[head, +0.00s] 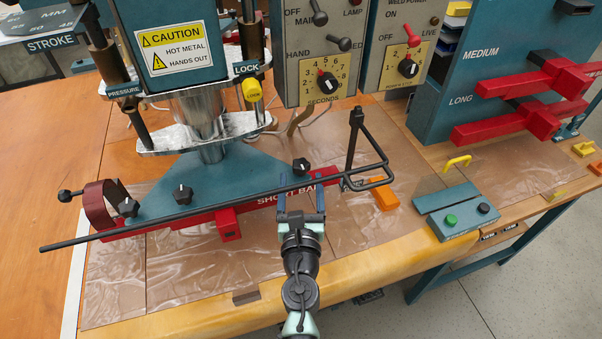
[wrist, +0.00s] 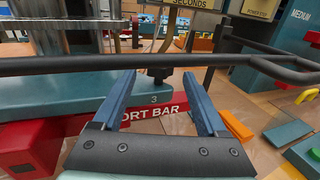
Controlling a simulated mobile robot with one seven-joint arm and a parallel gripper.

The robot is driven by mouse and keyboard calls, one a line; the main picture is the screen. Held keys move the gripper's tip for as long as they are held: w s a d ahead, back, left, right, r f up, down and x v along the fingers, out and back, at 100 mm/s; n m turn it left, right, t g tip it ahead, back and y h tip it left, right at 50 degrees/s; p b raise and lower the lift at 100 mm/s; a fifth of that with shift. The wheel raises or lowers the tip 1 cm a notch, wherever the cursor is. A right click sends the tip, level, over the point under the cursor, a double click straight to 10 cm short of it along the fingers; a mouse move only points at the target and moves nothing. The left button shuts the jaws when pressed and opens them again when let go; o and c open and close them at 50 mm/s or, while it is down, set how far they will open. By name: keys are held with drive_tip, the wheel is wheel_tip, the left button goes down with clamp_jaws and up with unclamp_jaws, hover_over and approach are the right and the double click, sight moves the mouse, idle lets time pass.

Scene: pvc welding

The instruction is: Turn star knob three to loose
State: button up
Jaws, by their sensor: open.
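Star knob three (head: 301,166) is a small black knob at the right end of the teal base plate (head: 240,183). In the wrist view the knob (wrist: 157,74) shows behind a long black rod, with a white "3" on the plate edge below it. The rod hides part of the knob. My gripper (head: 301,184) is open and empty, its two blue fingers pointing at the knob from the front. In the wrist view the fingertips (wrist: 157,80) stand either side of the knob in the picture, apparently short of it. I cannot tell the exact gap.
The long black rod (head: 215,204) crosses in front of the plate, joining a black frame (head: 368,170) at right. A red bar (head: 265,197) marked "SHORT BAR" lies under the plate edge. Two more black knobs (head: 182,194) sit left. A teal button box (head: 455,213) stands right.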

sight(301, 169)
drive_tip(key=shift+w, duration=1.4)
clamp_jaws()
